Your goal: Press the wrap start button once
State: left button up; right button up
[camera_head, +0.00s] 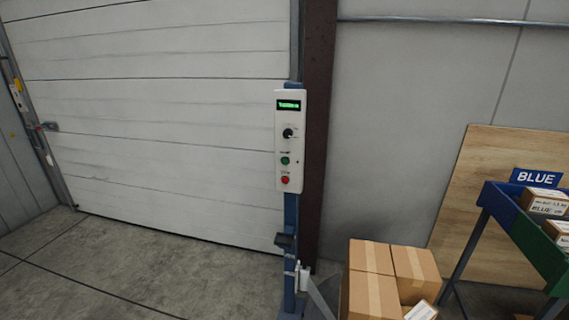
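A white control panel (289,147) is fixed upright on a blue post (290,215) in the middle of the head view. It carries a lit green display (289,105) at the top, a black knob (288,133) below it, a green button (285,161), and a red button (285,180) lowest. The label above the green button is too small to read surely; it may say start. Neither of my grippers is in view, and nothing covers the panel.
A white sectional door (160,110) stands behind the post. Cardboard boxes (372,257) are stacked right of the post's foot. A blue and green rack (520,228) with a BLUE sign (535,177) stands far right before a wooden board (465,200). The floor (130,270) at left is clear.

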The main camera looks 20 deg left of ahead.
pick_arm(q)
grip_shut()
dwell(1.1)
